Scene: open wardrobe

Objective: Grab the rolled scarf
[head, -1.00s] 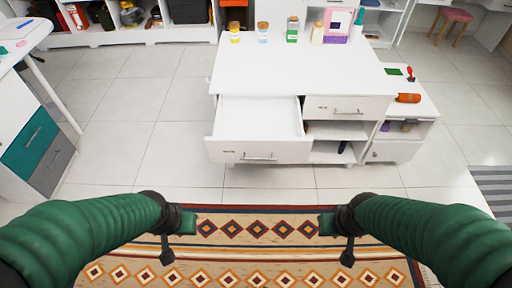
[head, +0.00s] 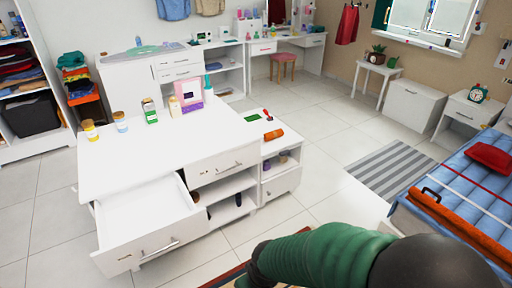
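An orange roll (head: 274,134), which looks like the rolled scarf, lies on top of the low white side cabinet (head: 285,150) beside the white island. A red-handled item (head: 267,115) and a green flat piece (head: 252,117) lie close behind it. Nothing touches the roll from my side. My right arm comes in at the bottom right; its gripper (head: 247,278) is at the bottom edge, mostly cut off, well short of the roll, and its fingers cannot be made out. My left gripper is out of view.
The white island (head: 140,150) has an open drawer (head: 150,225) jutting toward me. Bottles and a pink-framed item stand at its far edge. Tiled floor and a striped rug (head: 392,170) lie between.

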